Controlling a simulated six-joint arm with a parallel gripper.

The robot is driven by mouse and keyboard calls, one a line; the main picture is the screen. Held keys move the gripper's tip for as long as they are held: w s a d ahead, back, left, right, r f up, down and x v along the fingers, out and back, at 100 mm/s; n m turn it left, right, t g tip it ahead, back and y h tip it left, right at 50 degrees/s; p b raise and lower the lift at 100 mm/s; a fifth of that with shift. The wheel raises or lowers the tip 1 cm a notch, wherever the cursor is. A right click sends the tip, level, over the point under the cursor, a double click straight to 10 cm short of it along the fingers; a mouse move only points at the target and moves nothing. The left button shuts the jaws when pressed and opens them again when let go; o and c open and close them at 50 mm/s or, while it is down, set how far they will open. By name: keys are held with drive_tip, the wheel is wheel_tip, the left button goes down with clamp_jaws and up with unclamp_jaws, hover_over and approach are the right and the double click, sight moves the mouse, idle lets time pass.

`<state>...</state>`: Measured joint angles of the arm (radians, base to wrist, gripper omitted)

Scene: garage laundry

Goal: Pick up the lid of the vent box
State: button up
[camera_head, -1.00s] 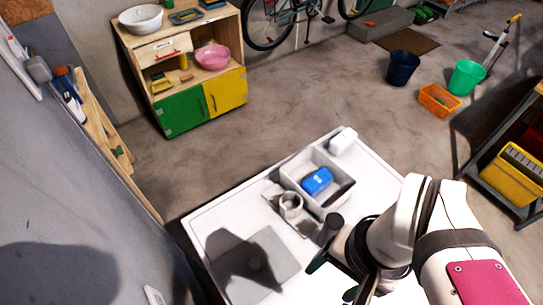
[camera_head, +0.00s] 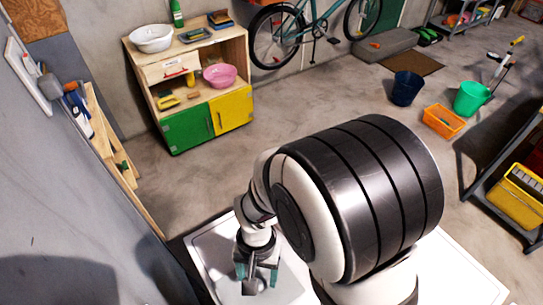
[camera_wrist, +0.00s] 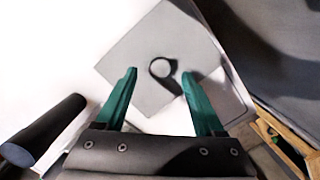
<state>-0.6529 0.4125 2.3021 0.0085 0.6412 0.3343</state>
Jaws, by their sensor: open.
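The lid, a flat grey square plate (camera_wrist: 140,45), lies on the white tabletop in the wrist view. It has a small round light knob (camera_wrist: 162,67) near its middle, with a dark shadow around it. My gripper (camera_wrist: 159,72) is open, with its teal fingers on either side of the knob in the picture. I cannot tell the height left between fingertips and plate, and no contact shows.
The white table (camera_head: 462,268) stretches to the right behind my arm. A grey wall (camera_head: 60,200) rises at the left, with a wooden rack (camera_head: 108,140) beside it. A wooden cabinet (camera_head: 165,72) stands farther back, and the floor between is clear.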

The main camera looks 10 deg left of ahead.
drive_tip(key=f, duration=0.3)
drive_tip(key=shift+s, duration=0.25)
drive_tip(key=shift+r, duration=0.1)
clamp_jaws()
